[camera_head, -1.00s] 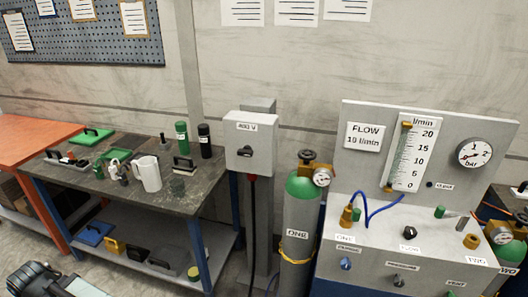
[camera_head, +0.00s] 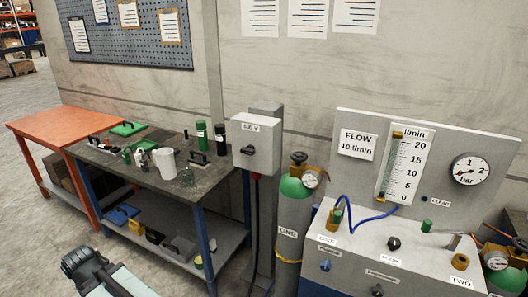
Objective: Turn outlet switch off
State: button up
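A grey wall box (camera_head: 257,144) with a small label and a black rotary switch (camera_head: 246,149) on its front stands right of the workbench. A blue-grey control panel (camera_head: 345,248) at the lower right carries a blue knob (camera_head: 325,265), a black knob (camera_head: 394,243) and another dark knob (camera_head: 377,290). The small labels beside these knobs are too blurred to read, so I cannot tell which is the outlet switch. Part of my arm (camera_head: 88,270) shows at the lower left. My gripper is not visible, and nothing of mine touches any switch.
A green-topped cylinder (camera_head: 294,230) marked ONE stands between box and panel. Another cylinder (camera_head: 505,275) stands at the right edge. A cluttered workbench (camera_head: 225,178) and an orange table (camera_head: 60,122) stand left. A flow gauge (camera_head: 405,166) and dial (camera_head: 470,169) sit on the backboard. Floor is clear at left.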

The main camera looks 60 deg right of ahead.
aim_at(249, 150)
jog(key=u, duration=0.15)
jog(key=i, duration=0.95)
jog(key=z, duration=0.1)
